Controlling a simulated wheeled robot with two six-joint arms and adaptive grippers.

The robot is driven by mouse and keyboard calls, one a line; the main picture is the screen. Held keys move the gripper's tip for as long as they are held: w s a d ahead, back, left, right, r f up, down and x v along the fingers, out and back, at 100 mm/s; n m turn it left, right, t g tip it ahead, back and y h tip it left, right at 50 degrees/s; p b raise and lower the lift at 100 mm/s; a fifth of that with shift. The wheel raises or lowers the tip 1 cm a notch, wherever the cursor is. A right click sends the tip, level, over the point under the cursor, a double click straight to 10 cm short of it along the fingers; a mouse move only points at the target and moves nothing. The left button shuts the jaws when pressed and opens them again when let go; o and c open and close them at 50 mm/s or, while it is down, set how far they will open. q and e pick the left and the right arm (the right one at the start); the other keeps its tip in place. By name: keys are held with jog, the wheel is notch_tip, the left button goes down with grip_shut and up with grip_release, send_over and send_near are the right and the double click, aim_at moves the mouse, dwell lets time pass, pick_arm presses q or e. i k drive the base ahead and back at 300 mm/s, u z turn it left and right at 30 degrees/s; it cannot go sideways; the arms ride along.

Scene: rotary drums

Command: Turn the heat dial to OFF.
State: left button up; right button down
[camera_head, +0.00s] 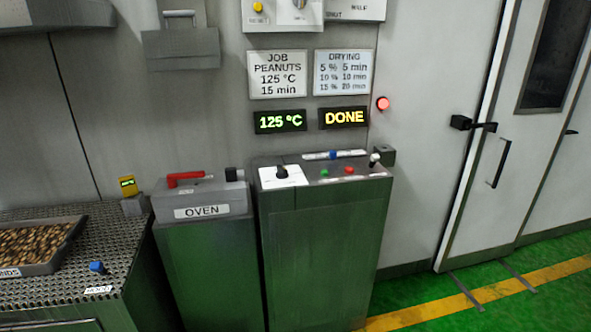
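A black dial knob (282,173) sits on a white plate on top of the green console in the middle. It looks like the heat dial, but its markings are too small to read. The temperature display (280,121) on the wall above reads 125 °C in green. The display beside it (344,117) reads DONE in yellow. Neither of my grippers is in view.
The console top (322,177) also carries green and red buttons and a black-and-white knob. A box labelled OVEN (202,197) with a red handle stands at left. A perforated table (112,250) holds a tray of nuts. A red lamp (383,104) glows. Green floor at right is clear.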

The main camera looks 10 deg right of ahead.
aim_at(283, 172)
jog(key=z, duration=0.85)
jog(key=i, duration=1.05)
jog(key=u, duration=0.05)
